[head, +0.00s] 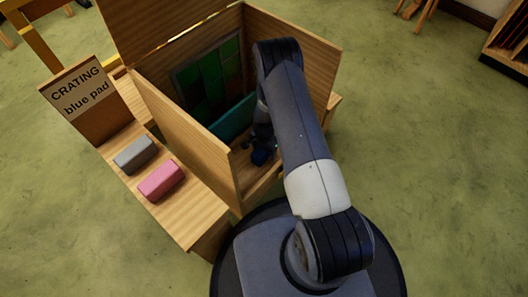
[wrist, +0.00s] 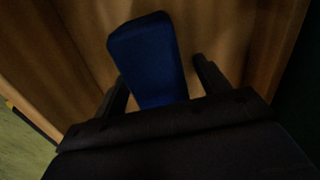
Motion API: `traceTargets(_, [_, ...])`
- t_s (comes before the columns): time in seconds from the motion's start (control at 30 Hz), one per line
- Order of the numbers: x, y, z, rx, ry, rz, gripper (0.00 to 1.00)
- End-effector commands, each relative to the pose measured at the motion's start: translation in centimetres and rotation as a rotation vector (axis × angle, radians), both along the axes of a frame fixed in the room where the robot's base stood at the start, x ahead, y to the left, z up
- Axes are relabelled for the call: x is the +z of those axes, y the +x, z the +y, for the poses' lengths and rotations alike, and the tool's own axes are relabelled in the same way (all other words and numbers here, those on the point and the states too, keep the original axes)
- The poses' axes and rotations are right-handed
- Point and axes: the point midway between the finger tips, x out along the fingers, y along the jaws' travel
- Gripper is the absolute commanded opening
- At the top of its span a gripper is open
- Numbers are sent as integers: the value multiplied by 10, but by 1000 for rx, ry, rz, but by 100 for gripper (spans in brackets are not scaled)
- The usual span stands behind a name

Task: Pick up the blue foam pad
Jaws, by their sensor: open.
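The blue foam pad (head: 263,156) lies on the floor inside the open wooden crate, partly covered by my arm in the head view. In the wrist view the blue foam pad (wrist: 147,55) is a dark blue block that reaches back between the two fingers. My gripper (wrist: 160,75) is open around it, with a finger on either side. A gap shows between the pad and the right finger; the left finger is closer, and I cannot tell whether it touches. In the head view my gripper (head: 258,138) is dark and mostly hidden down inside the crate.
The crate's wooden walls (head: 187,124) stand close around my arm. A green leaded panel (head: 212,78) and a teal piece (head: 232,118) stand inside. A grey pad (head: 135,154) and a pink pad (head: 161,181) lie on the bench (head: 190,225) by a "CRATING blue pad" sign (head: 84,93).

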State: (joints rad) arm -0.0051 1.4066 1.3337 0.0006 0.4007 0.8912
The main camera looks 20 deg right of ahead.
Motion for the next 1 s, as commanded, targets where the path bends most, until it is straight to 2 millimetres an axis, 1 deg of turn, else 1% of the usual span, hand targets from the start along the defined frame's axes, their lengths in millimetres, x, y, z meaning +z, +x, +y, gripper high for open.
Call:
traceTargets(0.07, [1, 0, 0, 0, 0, 0, 69])
traceTargets(0.6, [1, 0, 0, 0, 0, 0, 25])
traceTargets(0.63, [1, 0, 0, 0, 0, 0, 24])
traceTargets(0.87, [3, 0, 0, 0, 0, 0, 23])
traceTargets(0.97, [15, 1, 0, 0, 0, -1, 23])
traceTargets(1.0, [22, 1, 0, 0, 0, -1, 23])
